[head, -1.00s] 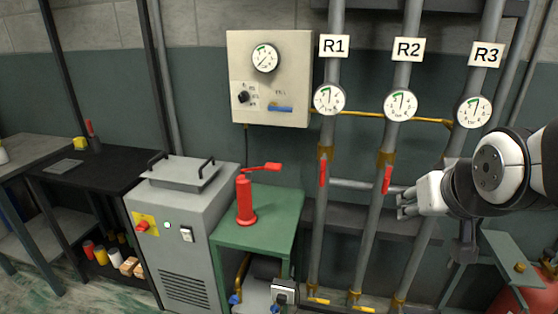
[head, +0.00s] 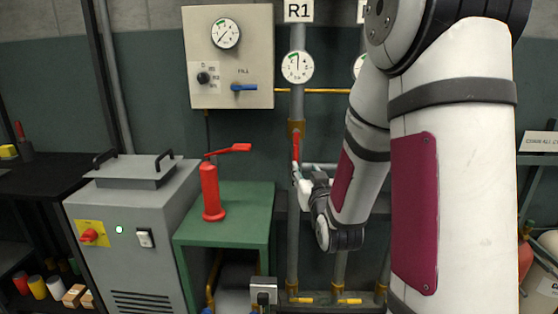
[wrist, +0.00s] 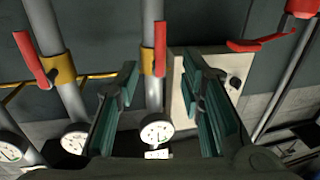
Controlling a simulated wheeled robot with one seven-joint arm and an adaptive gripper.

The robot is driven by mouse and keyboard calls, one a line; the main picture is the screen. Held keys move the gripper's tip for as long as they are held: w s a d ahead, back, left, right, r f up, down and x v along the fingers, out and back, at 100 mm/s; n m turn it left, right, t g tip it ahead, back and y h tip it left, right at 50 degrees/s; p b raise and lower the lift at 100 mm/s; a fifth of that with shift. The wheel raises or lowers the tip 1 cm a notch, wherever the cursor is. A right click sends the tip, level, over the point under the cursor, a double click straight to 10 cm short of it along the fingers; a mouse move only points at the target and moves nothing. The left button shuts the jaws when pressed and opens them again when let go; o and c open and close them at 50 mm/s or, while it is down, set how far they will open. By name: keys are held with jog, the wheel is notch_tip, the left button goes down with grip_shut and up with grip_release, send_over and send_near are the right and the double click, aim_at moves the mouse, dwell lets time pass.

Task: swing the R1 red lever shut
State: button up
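The R1 red lever (head: 296,147) lies upright along the R1 pipe (head: 297,107), at its brass valve body. In the wrist view, which is upside down, the R1 red lever (wrist: 160,48) and its brass valve (wrist: 148,61) appear between my two fingers. My gripper (wrist: 160,78) is open, with a finger on either side of the pipe; I see no contact with the lever. In the head view my gripper (head: 303,178) is small, just below the lever, partly hidden by its own wrist.
The R2 red lever (wrist: 30,58) is left of my fingers in the wrist view. A gauge panel (head: 222,80) is left of R1. A red hand pump (head: 212,190) stands on a green table (head: 245,205), beside a grey machine (head: 140,200). My arm hides R2 and R3 in the head view.

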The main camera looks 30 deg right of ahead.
aim_at(297, 154)
jog(key=b+x, duration=0.1)
jog(key=x, duration=1.2)
jog(key=shift+w, duration=0.1)
grip_shut()
